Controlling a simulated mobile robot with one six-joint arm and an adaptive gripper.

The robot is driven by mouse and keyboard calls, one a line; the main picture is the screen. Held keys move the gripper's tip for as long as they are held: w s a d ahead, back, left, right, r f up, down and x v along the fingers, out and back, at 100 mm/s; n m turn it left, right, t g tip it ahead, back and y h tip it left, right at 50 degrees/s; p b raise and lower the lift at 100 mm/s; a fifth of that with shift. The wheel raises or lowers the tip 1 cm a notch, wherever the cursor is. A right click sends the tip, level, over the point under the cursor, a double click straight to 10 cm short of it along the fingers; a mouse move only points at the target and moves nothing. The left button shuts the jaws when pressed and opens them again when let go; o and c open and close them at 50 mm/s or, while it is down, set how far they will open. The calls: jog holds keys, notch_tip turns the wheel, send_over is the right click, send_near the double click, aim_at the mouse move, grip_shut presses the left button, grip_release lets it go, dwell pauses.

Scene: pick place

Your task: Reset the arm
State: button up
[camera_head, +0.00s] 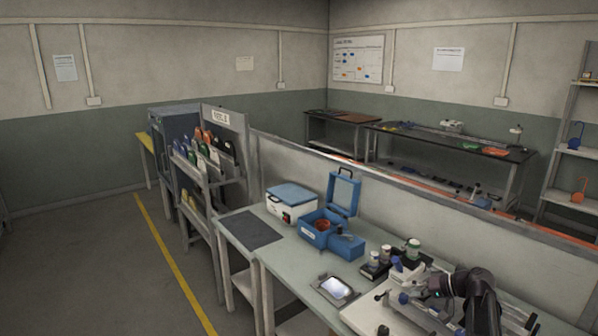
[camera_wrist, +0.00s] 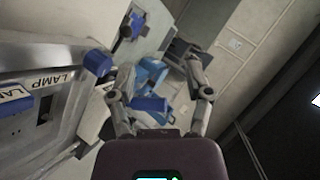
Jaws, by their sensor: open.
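My gripper (camera_wrist: 162,72) shows in the wrist view with its two grey fingers spread wide apart. It is open, and nothing is held between the fingers. Blue objects (camera_wrist: 150,75) show beyond the gap, apart from the fingers as far as I can tell. In the head view my dark arm (camera_head: 478,292) is bent at the lower right, over the near end of the bench. There the gripper is hard to make out among the clutter.
The bench (camera_head: 290,262) holds a white box with a blue lid (camera_head: 291,200), an open blue case (camera_head: 322,226), a tray with a bright panel (camera_head: 336,289) and several small jars (camera_head: 378,262). A low partition (camera_head: 400,200) runs behind. Floor at left (camera_head: 100,270) is clear.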

jog(key=s+a+f+g+h+b, duration=0.1)
jog(key=s+a+f+g+h, duration=0.2)
jog(key=s+a+f+h, duration=0.2)
jog(key=s+a+f+n+g+h, duration=0.1)
jog(key=s+a+f+g+h, duration=0.2)
jog(key=s+a, duration=0.7)
notch_tip(320, 180, down, 4)
jog(key=h, duration=0.2)
jog(key=shift+s+r+h+b, duration=0.2)
jog(key=shift+s+h+b, duration=0.1)
jog(key=shift+s+b, duration=0.1)
jog(key=shift+w+a, duration=0.1)
